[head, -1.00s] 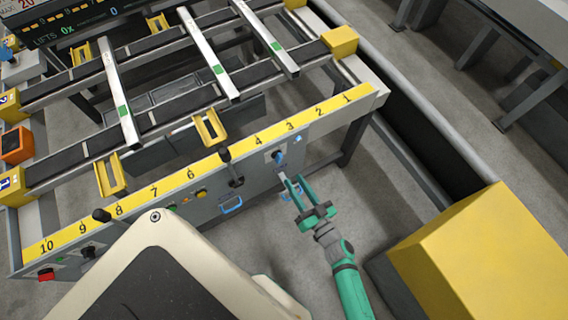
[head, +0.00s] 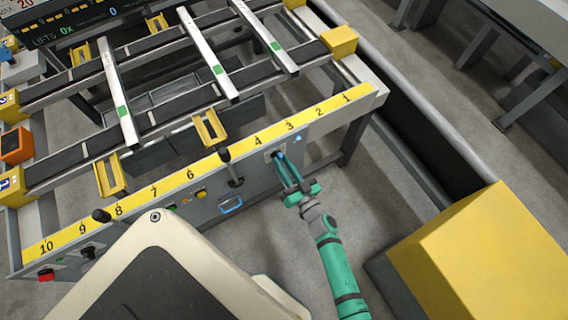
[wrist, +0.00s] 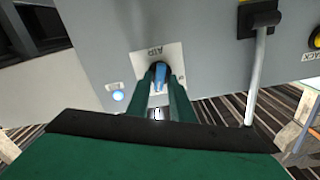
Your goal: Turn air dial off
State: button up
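The air dial is a blue knob (wrist: 160,76) on a pale plate marked AIR, on the grey front panel. In the wrist view its blue grip looks about in line with my fingers. My gripper (wrist: 162,84) has its two green fingers on either side of the knob, open, with their tips at the dial. I cannot tell whether either finger touches it. In the head view my gripper (head: 284,168) reaches the panel below the numbers 3 and 4, and its fingers mostly cover the dial.
A small lit blue lamp (wrist: 118,95) sits beside the dial plate. A black lever (head: 230,168) with a grey rod stands on the panel to the left, with a blue handle (head: 231,205) below. A yellow block (head: 480,260) stands at right.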

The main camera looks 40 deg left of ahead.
jog(key=shift+s, duration=0.1)
grip_shut()
jog(key=shift+n, duration=0.3)
jog(key=n, duration=1.1)
jog(key=shift+n, duration=1.9)
jog(key=shift+s+a, duration=0.1)
jog(key=shift+s+a+n, duration=0.1)
jog(key=shift+n, duration=0.2)
